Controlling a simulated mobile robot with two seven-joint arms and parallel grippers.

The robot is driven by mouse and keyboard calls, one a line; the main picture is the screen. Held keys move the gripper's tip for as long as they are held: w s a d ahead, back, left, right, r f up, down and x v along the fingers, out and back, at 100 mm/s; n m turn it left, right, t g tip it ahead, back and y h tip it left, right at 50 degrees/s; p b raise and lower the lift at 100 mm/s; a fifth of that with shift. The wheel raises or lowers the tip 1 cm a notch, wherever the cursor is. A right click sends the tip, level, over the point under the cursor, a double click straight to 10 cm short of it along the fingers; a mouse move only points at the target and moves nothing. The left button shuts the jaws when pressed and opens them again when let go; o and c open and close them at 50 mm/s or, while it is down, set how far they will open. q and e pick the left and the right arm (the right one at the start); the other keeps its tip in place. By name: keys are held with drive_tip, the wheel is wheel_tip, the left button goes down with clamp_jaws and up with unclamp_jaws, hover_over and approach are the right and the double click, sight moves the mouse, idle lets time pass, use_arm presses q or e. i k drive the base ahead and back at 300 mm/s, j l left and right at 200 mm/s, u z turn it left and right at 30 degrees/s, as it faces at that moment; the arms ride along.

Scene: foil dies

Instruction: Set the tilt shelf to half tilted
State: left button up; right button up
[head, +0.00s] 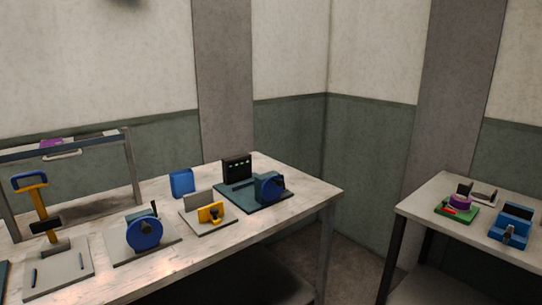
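A raised shelf on grey posts, with a dark front edge (100,142), stands at the far left on the long table. It looks like the tilt shelf, but no label shows. A pale handle (62,154) is on its front. Its board is seen nearly edge-on and its left end is cut off, so I cannot tell its exact tilt. A purple thing (52,143) and a dark flat thing (89,135) show at its top. Neither of my grippers is in view.
The long table (285,245) also bears a yellow lever press (40,210) with a blue handle, a blue-wheeled device (144,233), a yellow-knobbed device (210,213), a blue bin (181,183) and a dark green machine (255,189). A second table (425,208) stands right, across a gap.

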sight(70, 148)
drive_tip(key=j+u, duration=0.1)
drive_tip(key=u, duration=1.2)
